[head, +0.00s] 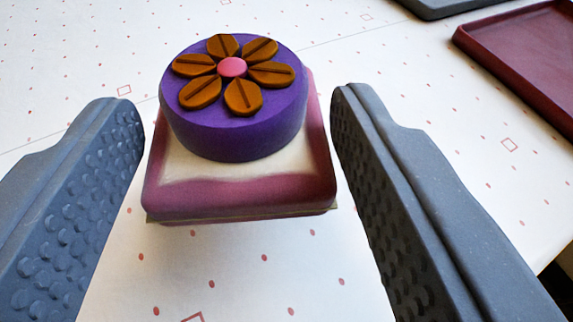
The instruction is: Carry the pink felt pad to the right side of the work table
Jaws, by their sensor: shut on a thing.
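The pink felt pad (240,194) is a square block with rounded edges, a pale middle on top and a thin olive edge beneath. A round purple piece (240,136) with a brown-petalled flower and a pink centre sits on top of it. My gripper (238,105) has its two grey, bumpy fingers at the left and right sides of the pad, shut on it. The exact contact at the fingers is hard to see. Whether the pad's underside touches the table cannot be told.
The white work table (90,60) has small red dots and squares. A maroon tray (520,58) lies at the right, and part of a dark grey item (450,6) shows at the top right. The table's edge shows at the lower right. The left side is clear.

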